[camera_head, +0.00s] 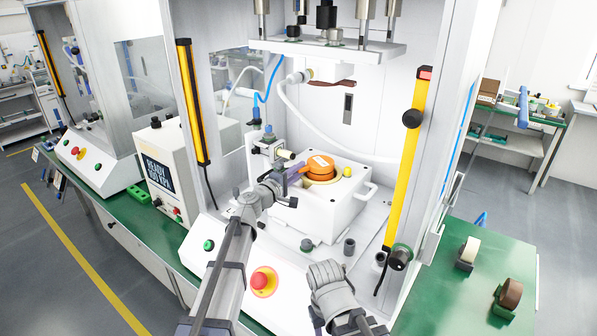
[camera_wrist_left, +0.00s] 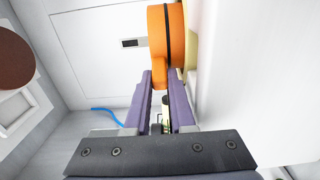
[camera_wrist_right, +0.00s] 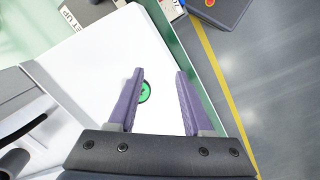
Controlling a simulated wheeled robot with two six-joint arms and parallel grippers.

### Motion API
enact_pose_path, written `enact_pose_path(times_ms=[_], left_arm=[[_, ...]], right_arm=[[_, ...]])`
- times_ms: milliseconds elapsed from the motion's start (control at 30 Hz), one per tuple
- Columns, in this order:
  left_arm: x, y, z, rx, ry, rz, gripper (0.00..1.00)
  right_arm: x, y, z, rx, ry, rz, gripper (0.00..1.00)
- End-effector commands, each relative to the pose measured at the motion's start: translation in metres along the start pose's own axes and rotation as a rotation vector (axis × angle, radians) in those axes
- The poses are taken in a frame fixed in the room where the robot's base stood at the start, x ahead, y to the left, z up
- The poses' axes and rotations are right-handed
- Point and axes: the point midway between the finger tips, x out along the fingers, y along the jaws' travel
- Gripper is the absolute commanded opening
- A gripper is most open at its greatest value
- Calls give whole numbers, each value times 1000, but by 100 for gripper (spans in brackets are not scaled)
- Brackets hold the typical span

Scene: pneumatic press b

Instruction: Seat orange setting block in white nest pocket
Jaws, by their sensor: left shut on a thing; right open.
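The orange setting block (camera_head: 321,163) is a round disc with a dark band and a tab. It is over the pocket of the white nest (camera_head: 318,222), on the nest's top. My left gripper (camera_head: 292,174) reaches in from the left and is shut on the block's tab, which shows between the purple fingers in the left wrist view (camera_wrist_left: 160,75). The block hides the pocket, and I cannot tell whether it rests fully down in it. My right gripper (camera_wrist_right: 160,75) is open and empty, above the white front panel with a green button (camera_wrist_right: 144,92).
The press head plate (camera_head: 328,49) hangs above the nest. Yellow-black light-curtain posts (camera_head: 407,160) flank the opening. A red emergency button (camera_head: 264,281) is on the front panel. Tape rolls (camera_head: 509,293) lie on the green bench at right.

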Motion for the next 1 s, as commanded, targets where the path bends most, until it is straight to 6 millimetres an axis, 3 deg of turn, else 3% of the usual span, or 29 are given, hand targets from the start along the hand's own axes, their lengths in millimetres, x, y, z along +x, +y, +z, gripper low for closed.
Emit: enact_pose_path(times_ms=[267,300,567,767,1000], left_arm=[[0,-8,0,-2,0,1,0],[0,-6,0,-2,0,1,27],[0,-6,0,2,-1,-1,56],[-8,-7,1,2,-1,-2,57],[-40,-7,2,2,2,-2,57]], right_arm=[[8,-1,0,0,0,0,50],[6,-1,0,0,0,0,50],[6,-1,0,0,0,0,50],[6,-1,0,0,0,0,50],[7,-1,0,0,0,0,50]])
